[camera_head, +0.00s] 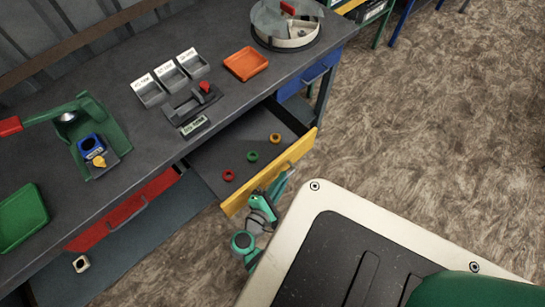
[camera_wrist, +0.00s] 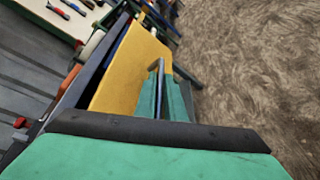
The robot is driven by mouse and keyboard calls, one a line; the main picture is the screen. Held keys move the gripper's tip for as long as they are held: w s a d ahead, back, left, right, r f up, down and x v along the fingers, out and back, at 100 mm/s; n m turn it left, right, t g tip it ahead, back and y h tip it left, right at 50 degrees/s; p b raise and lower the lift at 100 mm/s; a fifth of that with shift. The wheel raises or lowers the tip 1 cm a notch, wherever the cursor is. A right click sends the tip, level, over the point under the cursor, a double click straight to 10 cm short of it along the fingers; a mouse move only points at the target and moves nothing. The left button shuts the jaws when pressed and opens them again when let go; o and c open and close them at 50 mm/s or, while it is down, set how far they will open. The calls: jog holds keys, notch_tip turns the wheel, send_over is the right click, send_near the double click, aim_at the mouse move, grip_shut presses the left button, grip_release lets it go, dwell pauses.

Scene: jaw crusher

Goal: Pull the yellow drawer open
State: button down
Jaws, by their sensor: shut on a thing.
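The yellow drawer (camera_head: 236,201) is pulled out from under the dark workbench, and its grey inside shows. Its yellow front also shows in the wrist view (camera_wrist: 130,70). A red ring (camera_head: 228,175), a green ring (camera_head: 252,156) and an orange ring (camera_head: 275,138) lie apart on the drawer floor. My gripper (camera_head: 283,174) is at the outer side of the yellow front, shut on the drawer's handle (camera_wrist: 159,85). The fingertips and part of the handle are hard to make out in the head view.
A closed red drawer (camera_head: 125,212) is to the left and a blue drawer (camera_head: 312,72) to the right. The bench top holds grey bins (camera_head: 172,78), an orange tray (camera_head: 246,63), a green crusher (camera_head: 95,135) and a round carousel (camera_head: 287,27). Floor to the right is clear.

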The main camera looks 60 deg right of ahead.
jog(key=shift+s, duration=0.1)
jog(key=c, duration=1.8)
grip_release()
jog(key=shift+c, duration=0.2)
jog(key=shift+a, duration=0.1)
jog(key=v, duration=1)
jog(key=shift+a, duration=0.25)
jog(key=shift+r, duration=0.1)
